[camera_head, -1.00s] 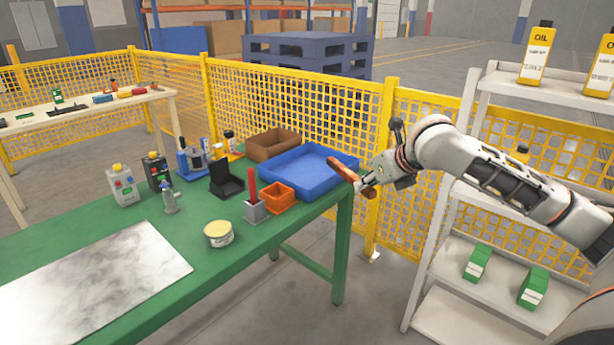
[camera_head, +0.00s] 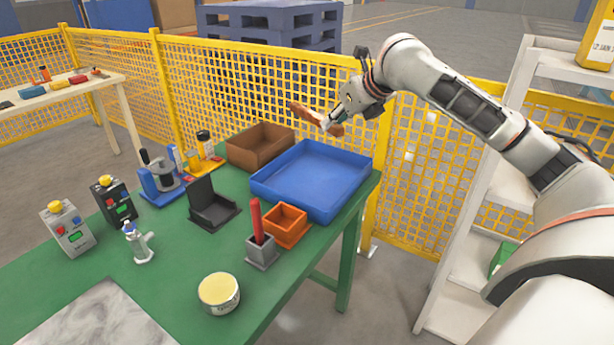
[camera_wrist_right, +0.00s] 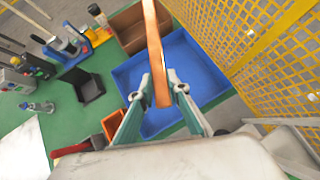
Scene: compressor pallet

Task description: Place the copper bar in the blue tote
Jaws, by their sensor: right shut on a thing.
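The copper bar (camera_head: 318,117) is held in the air by my right gripper (camera_head: 333,124), above the far right part of the blue tote. In the right wrist view the copper bar (camera_wrist_right: 155,55) runs away from between the two fingers of the gripper (camera_wrist_right: 156,100). The blue tote (camera_head: 270,192) is a shallow, open tray on the green table's far right corner, and it looks empty. It also shows below the bar in the right wrist view (camera_wrist_right: 205,75). My left gripper is not in view.
A brown bin (camera_head: 245,150) stands to the left of the tote. An orange bin (camera_head: 286,226) and a grey holder (camera_head: 262,252) with a red-handled thing stand in front of it. The yellow mesh fence (camera_head: 410,165) runs close behind. A white shelf (camera_head: 475,200) stands at right.

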